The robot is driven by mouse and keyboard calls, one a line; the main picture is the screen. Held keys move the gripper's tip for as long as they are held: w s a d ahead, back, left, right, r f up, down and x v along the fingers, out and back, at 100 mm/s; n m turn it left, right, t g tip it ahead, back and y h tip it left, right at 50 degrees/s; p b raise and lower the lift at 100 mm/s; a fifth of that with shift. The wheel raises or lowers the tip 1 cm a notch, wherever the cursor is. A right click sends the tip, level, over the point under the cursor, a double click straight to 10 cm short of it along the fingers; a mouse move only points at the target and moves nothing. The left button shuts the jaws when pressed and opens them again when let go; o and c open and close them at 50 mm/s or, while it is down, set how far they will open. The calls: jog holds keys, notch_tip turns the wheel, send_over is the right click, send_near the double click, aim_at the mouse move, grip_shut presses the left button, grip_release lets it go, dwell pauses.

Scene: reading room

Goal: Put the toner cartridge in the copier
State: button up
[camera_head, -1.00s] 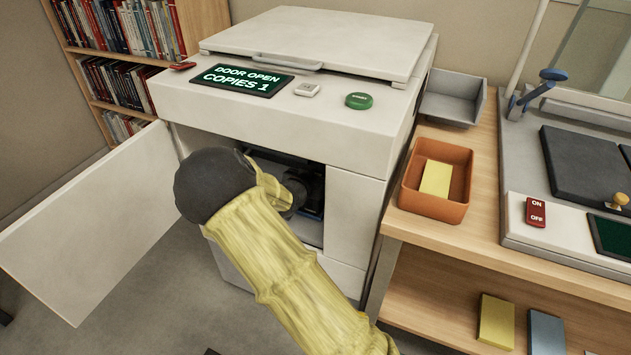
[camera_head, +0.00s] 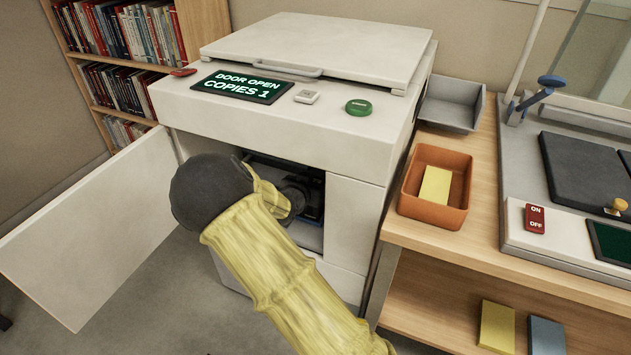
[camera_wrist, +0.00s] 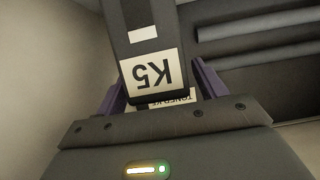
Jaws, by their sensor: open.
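The toner cartridge (camera_wrist: 129,40), dark with an upside-down white "K5" label, lies between the two purple fingers of my gripper (camera_wrist: 162,85) in the wrist view. The jaws are open around it; contact is not clear. A second white label with partly hidden lettering shows beneath the K5 label. In the head view the copier (camera_head: 270,128) has its front door (camera_head: 95,225) swung open to the left. Its display (camera_head: 241,86) reads "DOOR OPEN COPIES 1". My gripper is at the dark opening there, largely hidden behind my yellow-sleeved arm, and the cartridge cannot be made out.
An orange tray (camera_head: 430,213) with a yellow block stands on the wooden table (camera_head: 500,262) to the right, beside a grey tray (camera_head: 452,105) and a machine with an ON/OFF switch (camera_head: 535,218). A bookshelf (camera_head: 108,85) stands behind left. Dark bars (camera_wrist: 250,30) show beside the cartridge.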

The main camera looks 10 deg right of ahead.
jog(key=p+v, duration=0.3)
jog(key=v, duration=0.8)
jog(key=shift+a, duration=0.1)
